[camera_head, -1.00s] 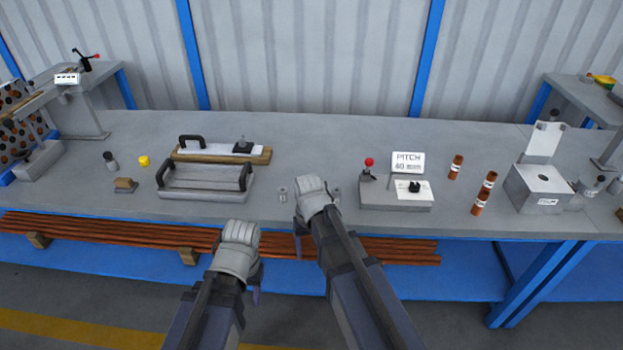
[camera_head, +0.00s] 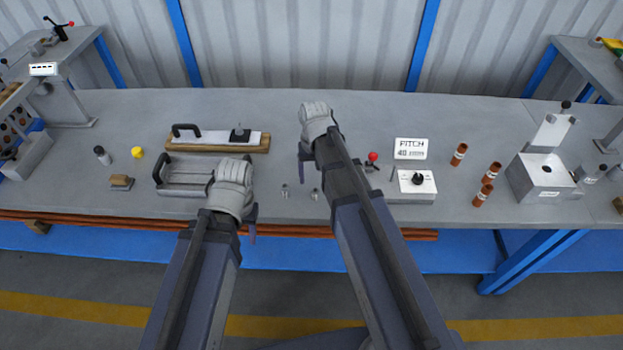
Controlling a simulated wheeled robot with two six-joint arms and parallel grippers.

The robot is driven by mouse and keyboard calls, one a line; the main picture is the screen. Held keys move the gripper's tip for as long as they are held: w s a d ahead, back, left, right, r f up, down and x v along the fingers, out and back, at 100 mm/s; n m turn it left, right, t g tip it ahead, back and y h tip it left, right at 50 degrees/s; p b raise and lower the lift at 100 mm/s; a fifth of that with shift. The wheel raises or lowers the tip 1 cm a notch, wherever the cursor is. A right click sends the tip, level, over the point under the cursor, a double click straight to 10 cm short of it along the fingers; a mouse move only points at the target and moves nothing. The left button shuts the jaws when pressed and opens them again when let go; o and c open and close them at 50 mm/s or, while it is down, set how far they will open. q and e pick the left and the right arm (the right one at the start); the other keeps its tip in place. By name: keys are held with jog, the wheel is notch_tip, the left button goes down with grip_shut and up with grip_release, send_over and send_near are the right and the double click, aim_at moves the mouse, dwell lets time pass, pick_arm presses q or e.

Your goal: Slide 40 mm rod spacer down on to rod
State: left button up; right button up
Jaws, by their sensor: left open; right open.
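Several brown tubes with pale bands stand on the bench right of the pitch sign, one nearer the back (camera_head: 459,154) and others further forward (camera_head: 482,195). I cannot tell which thing is the 40 mm rod spacer. Two small metal pieces, left (camera_head: 285,191) and right (camera_head: 315,194), stand near the bench's front; I cannot tell whether either is the rod. My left gripper (camera_head: 234,172) is open at the right end of a grey tray with black handles (camera_head: 180,178). My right gripper (camera_head: 316,110) is open over the back-middle of the bench. Both grippers' fingertips are hard to make out.
A grey block with a white plate and black knob (camera_head: 417,183) sits by a "PITCH 40 mm" sign (camera_head: 411,148). A wooden board with handle (camera_head: 217,140) lies behind the tray. A grey box fixture (camera_head: 545,177) stands right.

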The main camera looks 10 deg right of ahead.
aim_at(315, 190)
jog(key=f+b, duration=0.2)
jog(key=shift+w+f+b, duration=0.3)
jog(key=shift+b, duration=0.1)
jog(key=f+b, duration=0.5)
jog(key=shift+s+d+f, duration=0.1)
jog(key=shift+s+d, duration=0.05)
jog(key=shift+d, duration=0.15)
pick_arm(q)
notch_tip(315, 190, down, 8)
jog(key=shift+w+r, duration=0.15)
jog(key=shift+w, duration=0.15)
pick_arm(e)
grip_shut()
